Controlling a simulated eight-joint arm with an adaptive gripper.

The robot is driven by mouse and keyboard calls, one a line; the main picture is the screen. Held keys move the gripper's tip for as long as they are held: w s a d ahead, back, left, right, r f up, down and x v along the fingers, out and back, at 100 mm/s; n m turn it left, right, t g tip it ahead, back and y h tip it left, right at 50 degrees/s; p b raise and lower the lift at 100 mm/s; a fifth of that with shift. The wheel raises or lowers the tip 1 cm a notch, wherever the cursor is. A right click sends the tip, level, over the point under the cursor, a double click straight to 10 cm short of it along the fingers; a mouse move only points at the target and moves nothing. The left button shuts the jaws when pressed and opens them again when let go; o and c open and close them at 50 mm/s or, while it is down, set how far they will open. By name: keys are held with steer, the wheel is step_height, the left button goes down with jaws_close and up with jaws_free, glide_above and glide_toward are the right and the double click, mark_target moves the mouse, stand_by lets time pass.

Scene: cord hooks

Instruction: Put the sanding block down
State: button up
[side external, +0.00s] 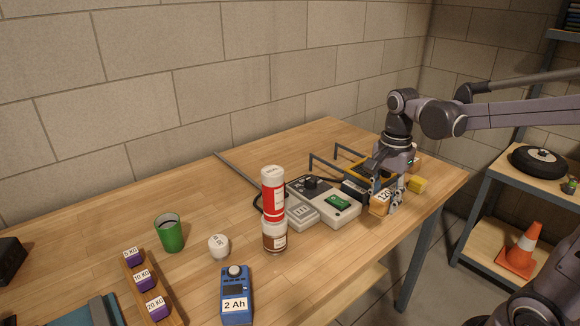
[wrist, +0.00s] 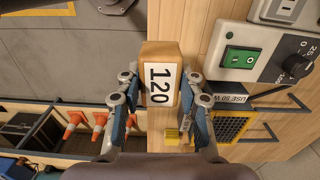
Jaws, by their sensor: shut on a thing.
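The sanding block (side external: 380,203) is a tan block with a white label reading 120. It is near the table's right-hand edge, beside the grey box with the green switch. In the wrist view the block (wrist: 148,52) sits between the two fingers, label facing the camera. My gripper (side external: 388,204) points down and is shut on the block; its fingers (wrist: 160,92) flank the block's sides. I cannot tell whether the block's underside touches the wooden table (side external: 100,222).
The grey box (side external: 357,212) with a green switch and cord stands close left of the block. A yellow block (side external: 417,185) and metal hooks (side external: 335,165) are nearby.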

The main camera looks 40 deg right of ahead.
steer(key=n, duration=0.1)
steer(key=w+n, duration=0.1)
steer(key=n, duration=0.1)
steer(key=shift+w+a+f+n, duration=0.15)
steer(key=shift+w+f+n, duration=0.1)
steer(key=shift+n, duration=0.15)
steer(key=w+n, duration=0.2)
steer(key=n, duration=1.2)
glide_above(326, 241)
step_height(326, 241, down, 7)
steer(key=shift+a+r, duration=0.15)
steer(key=shift+r, duration=0.05)
